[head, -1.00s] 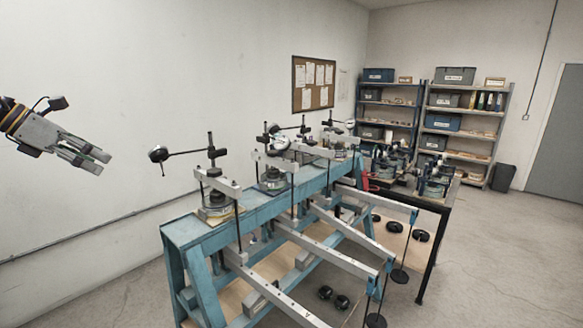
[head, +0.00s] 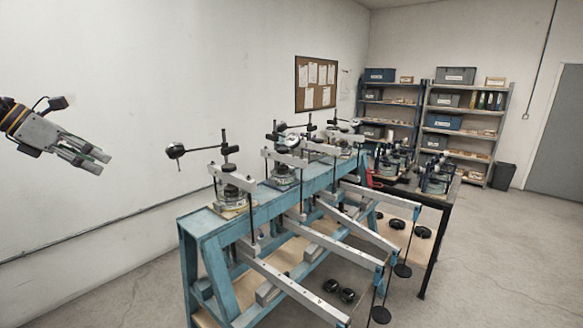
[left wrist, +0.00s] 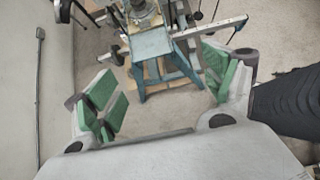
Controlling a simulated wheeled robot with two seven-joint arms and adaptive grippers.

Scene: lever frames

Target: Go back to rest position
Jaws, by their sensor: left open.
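My left gripper (head: 90,158) is at the left of the head view, in front of the bare wall and well to the left of the blue lever frame (head: 212,235). It is empty and touches nothing. In the left wrist view its green-padded fingers (left wrist: 165,95) stand wide apart, with the end of the blue frame (left wrist: 152,45) and the floor showing beyond them. My right gripper is in neither view.
The frame carries several grey lever arms (head: 290,287), dial gauges (head: 176,151) on posts and hanging black weights (head: 381,315). A dark table (head: 432,198) with more devices adjoins it. Shelves (head: 455,132) stand at the back. Floor is clear at right.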

